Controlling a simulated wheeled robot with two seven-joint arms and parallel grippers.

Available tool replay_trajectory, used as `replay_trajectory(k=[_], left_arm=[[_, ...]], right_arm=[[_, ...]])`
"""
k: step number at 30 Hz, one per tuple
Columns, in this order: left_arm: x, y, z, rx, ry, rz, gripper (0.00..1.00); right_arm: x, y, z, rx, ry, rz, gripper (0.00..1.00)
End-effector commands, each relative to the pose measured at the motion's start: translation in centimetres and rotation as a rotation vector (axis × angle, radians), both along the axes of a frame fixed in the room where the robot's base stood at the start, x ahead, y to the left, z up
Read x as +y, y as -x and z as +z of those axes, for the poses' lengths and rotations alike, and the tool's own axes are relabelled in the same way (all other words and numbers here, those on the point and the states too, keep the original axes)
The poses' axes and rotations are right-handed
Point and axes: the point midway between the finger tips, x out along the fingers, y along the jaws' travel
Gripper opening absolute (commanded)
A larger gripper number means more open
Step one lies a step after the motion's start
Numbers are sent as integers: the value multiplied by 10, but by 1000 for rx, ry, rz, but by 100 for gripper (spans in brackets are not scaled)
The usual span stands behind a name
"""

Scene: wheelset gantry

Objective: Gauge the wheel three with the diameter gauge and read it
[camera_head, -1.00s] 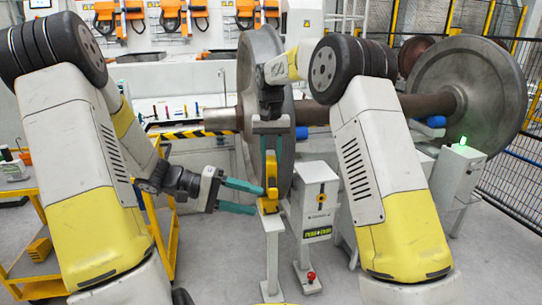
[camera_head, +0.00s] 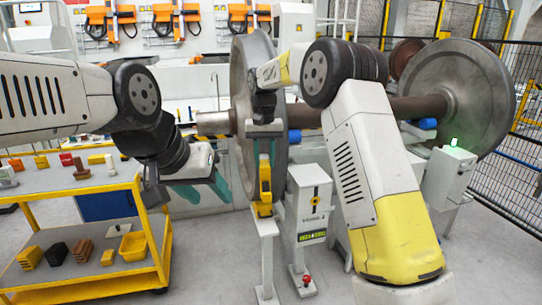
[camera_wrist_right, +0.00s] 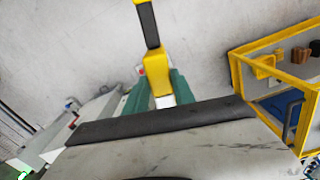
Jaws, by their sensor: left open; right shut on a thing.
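The yellow gauge (camera_head: 265,180) is upright between the teal fingers of my right gripper (camera_head: 264,150), which is shut on it. It is just above or in a yellow holder on a grey post; I cannot tell if they touch. In the right wrist view, the gauge (camera_wrist_right: 151,50) has a dark strip and extends out from the fingers. The near wheel (camera_head: 240,85) is behind my right gripper, and the far wheel (camera_head: 480,95) is at the right; I cannot read which is wheel three. My left gripper (camera_head: 204,194) is open and empty, left of the gauge.
A yellow cart (camera_head: 160,262) with small parts and blocks stands at the left. A grey box on a stand (camera_head: 308,205) is right of the post. A box with a lit green lamp (camera_head: 447,185) stands by the far wheel. Black fencing (camera_head: 500,190) closes the right side.

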Motion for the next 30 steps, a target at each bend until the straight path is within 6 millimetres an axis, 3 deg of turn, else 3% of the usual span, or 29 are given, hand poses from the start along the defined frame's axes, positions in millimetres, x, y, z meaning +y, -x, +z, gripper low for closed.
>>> replay_trajectory(k=[5,8,12,18,25,30], left_arm=[[1,1,2,-12,-1,3,51],[1,1,2,-11,-1,3,51],[1,0,1,-10,-2,3,51],[1,0,1,-10,-2,3,51],[1,0,1,-10,-2,3,51],[1,0,1,-9,-2,3,51]], right_arm=[[-32,2,-25,2,10,-22,0],[-67,10,-55,1,17,-43,0],[-122,35,-102,0,23,-71,0],[-182,87,-154,1,16,-101,0],[-210,128,-180,-2,3,-114,0],[-211,135,-170,0,-7,-87,0]])
